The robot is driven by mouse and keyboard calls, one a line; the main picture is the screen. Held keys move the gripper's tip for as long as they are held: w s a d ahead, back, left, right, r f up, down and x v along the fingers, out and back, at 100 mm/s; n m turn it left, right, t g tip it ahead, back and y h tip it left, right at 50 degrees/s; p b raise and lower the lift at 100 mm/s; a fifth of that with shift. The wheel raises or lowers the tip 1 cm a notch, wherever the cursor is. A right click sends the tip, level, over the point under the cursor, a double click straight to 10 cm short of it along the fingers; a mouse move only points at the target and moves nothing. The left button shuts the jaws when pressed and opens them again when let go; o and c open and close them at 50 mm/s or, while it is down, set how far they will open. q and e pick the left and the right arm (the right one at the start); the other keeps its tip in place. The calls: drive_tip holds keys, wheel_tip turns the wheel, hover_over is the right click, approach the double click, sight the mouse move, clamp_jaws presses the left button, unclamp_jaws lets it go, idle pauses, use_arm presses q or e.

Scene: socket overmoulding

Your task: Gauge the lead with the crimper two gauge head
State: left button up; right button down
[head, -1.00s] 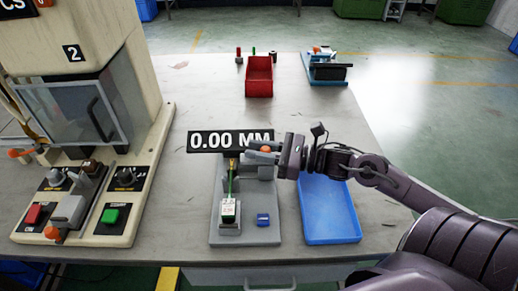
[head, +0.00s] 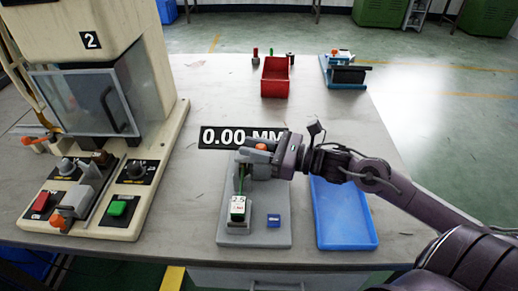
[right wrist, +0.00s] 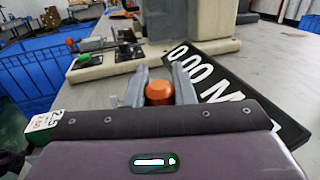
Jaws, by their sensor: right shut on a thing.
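The gauge has a grey base (head: 258,238) and a black display (head: 215,137) reading 0.00 MM, partly covered by my right gripper. My right gripper (head: 265,147) is shut on the orange knob (head: 261,146) of the gauge head. The right wrist view shows the knob (right wrist: 159,92) between the two grey fingers. My left gripper is out of view.
A press (head: 115,38) marked 2, with red and green buttons, stands at left. A blue tray (head: 343,240) lies empty right of the gauge. A red bin (head: 276,78) and a blue fixture (head: 345,75) stand farther back. The table between is mostly clear.

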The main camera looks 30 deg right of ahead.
drive_tip(key=c, duration=1.6)
unclamp_jaws()
drive_tip(key=shift+a, duration=0.1)
drive_tip(key=o, duration=0.4)
drive_tip(key=shift+w+a, duration=0.15)
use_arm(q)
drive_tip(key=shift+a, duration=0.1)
use_arm(e)
drive_tip(key=shift+s+d, duration=0.4)
drive_tip(key=shift+d, duration=0.05)
drive_tip(key=v, duration=0.5)
drive_tip(key=shift+d, duration=0.1)
drive_tip(key=shift+s+d, duration=0.4)
drive_tip(key=shift+s, duration=0.1)
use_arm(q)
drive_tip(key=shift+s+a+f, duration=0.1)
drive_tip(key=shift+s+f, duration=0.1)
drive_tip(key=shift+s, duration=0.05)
use_arm(e)
drive_tip(key=shift+s+d, duration=0.1)
